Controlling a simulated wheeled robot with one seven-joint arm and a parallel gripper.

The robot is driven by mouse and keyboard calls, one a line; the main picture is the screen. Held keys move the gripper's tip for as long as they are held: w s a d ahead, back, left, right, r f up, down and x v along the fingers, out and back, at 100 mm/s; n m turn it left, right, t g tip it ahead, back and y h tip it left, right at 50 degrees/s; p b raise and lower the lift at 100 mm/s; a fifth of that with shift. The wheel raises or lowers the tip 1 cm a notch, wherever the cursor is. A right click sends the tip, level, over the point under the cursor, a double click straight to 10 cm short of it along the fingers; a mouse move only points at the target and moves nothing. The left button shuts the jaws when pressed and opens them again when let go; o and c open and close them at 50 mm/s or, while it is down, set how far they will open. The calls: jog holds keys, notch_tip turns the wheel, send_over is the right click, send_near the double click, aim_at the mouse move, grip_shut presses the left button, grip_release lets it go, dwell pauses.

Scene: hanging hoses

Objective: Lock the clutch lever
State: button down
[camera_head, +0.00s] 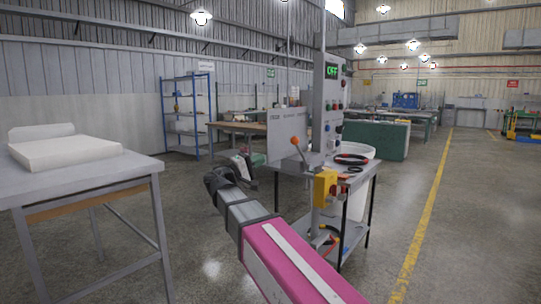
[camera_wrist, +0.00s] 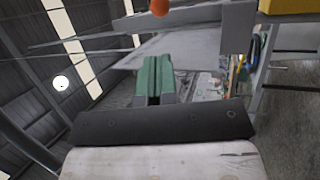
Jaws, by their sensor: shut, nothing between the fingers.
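The clutch lever shows an orange ball knob (camera_head: 295,140) on a thin rod beside the grey panel, above a yellow box (camera_head: 325,190). The knob also shows at the top edge of the wrist view (camera_wrist: 159,7), with its rod mostly out of that view. My gripper (camera_head: 257,159) is left of the lever and a little lower in the head view, apart from the knob. Its green fingers (camera_wrist: 155,76) are together and empty in the wrist view. Whether the lever is locked cannot be told.
A control column (camera_head: 329,100) with buttons and a green display rises behind the lever. A metal bench (camera_head: 362,176) holds dark and red rings. A grey table (camera_head: 85,180) with a white block stands at left. Open floor lies at right around a yellow line.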

jog(key=x, duration=1.3)
jog(key=shift+r, duration=0.1)
jog(key=w+d+r+n+g+y, duration=0.3)
jog(key=w+d+r+g+y, duration=0.1)
jog(key=w+d+r+y, duration=0.4)
jog(key=shift+w+d+f+g+y, duration=0.3)
jog(key=shift+w+d+f, duration=0.3)
jog(key=shift+w+d, duration=0.9)
jog(key=shift+w+d+f+g+y, duration=0.15)
jog(key=shift+w+d+f+g, duration=0.3)
jog(key=shift+w+d, duration=1.05)
jog(key=shift+w+d+f+g+y, duration=0.25)
jog(key=shift+w+d+f, duration=0.6)
jog(key=shift+w, duration=1.15)
jog(key=shift+w+d, duration=0.1)
jog(key=shift+d, duration=0.1)
jog(key=shift+r, duration=0.15)
